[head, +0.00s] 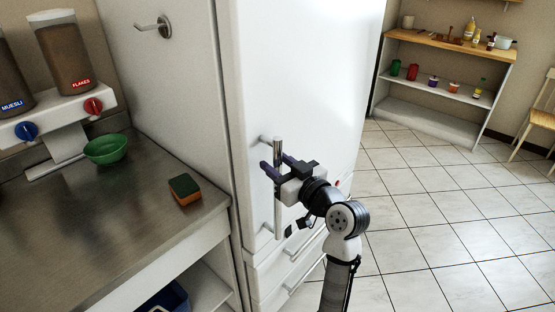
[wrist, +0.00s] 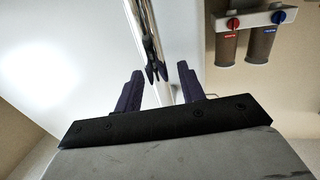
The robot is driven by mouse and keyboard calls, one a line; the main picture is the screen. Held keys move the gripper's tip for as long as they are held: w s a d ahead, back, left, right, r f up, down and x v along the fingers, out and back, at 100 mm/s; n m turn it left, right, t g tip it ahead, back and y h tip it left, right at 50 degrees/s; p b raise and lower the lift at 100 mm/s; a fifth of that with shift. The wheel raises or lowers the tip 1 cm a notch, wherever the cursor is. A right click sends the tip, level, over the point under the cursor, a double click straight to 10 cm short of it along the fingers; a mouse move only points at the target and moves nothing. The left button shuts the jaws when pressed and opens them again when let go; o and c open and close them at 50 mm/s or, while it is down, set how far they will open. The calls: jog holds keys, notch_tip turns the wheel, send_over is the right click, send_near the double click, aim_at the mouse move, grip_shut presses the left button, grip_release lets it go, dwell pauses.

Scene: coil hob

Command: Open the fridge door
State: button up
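The white fridge (head: 300,70) stands in the middle of the head view with its tall door closed. A vertical metal bar handle (head: 278,205) is on the door's left side. My gripper (head: 279,167) is at the upper part of this handle, with one dark finger on each side of it. In the wrist view my gripper (wrist: 160,90) has its two fingers well apart, and the handle (wrist: 146,25) runs between them. A gap shows beside the bar, so the fingers are not closed on it.
A metal counter (head: 120,215) at left holds a green bowl (head: 107,149), a sponge (head: 185,189) and cereal dispensers (head: 66,50). Drawers with a handle (head: 300,262) are below the door. A shelf unit (head: 440,75) stands back right. The tiled floor (head: 430,200) at right is clear.

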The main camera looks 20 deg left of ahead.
jog(key=shift+w+a, duration=0.1)
jog(key=shift+a, duration=0.1)
jog(key=shift+c, duration=0.2)
grip_shut()
jog(key=shift+d, duration=0.15)
